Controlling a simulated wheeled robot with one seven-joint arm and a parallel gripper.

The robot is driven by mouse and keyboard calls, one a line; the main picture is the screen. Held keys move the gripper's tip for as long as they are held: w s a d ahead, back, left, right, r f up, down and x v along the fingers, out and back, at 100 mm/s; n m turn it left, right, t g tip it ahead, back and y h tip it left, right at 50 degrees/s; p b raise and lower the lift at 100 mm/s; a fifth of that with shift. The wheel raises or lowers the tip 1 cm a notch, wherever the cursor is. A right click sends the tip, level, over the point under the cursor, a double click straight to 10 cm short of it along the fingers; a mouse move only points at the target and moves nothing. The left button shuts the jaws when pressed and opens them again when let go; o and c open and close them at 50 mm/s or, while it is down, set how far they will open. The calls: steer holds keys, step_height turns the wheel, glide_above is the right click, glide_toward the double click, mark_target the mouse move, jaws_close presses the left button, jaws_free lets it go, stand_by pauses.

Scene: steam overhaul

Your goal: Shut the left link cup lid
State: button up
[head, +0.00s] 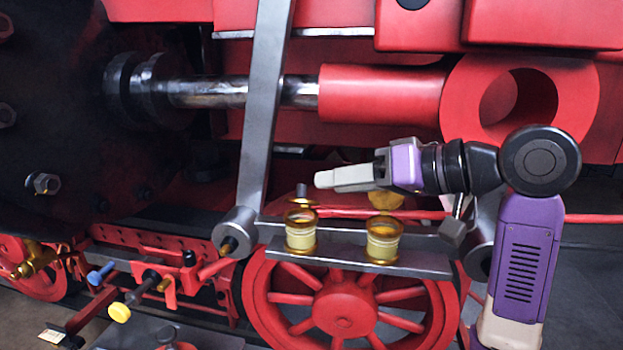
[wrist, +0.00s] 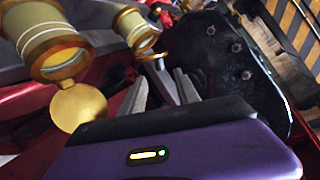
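Two brass cups with cream bands stand on a grey link bar (head: 420,262) in the head view. The left cup (head: 301,236) has a thin brass lid (head: 303,201) showing edge-on above its rim, apparently raised; its exact angle is hard to tell. The right cup (head: 383,244) has its round lid (head: 386,200) standing open. My gripper (head: 318,180) points left, just above and right of the left lid. In the wrist view, the right cup (wrist: 45,40) and its lid (wrist: 78,107) are near, the left cup (wrist: 135,28) farther. My gripper (wrist: 160,78) has its fingers apart with nothing between them.
A slanted grey rod (head: 263,110) rises left of the left cup. A red cylinder and ring (head: 385,95) lie behind and above my gripper. A spoked red wheel (head: 343,308) is below the bar. Several pipes and a yellow knob (head: 119,312) are at lower left.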

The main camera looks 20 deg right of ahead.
mark_target(301, 187)
steer(key=shift+p+x, duration=1)
steer(key=shift+x, duration=2.9)
jaws_close()
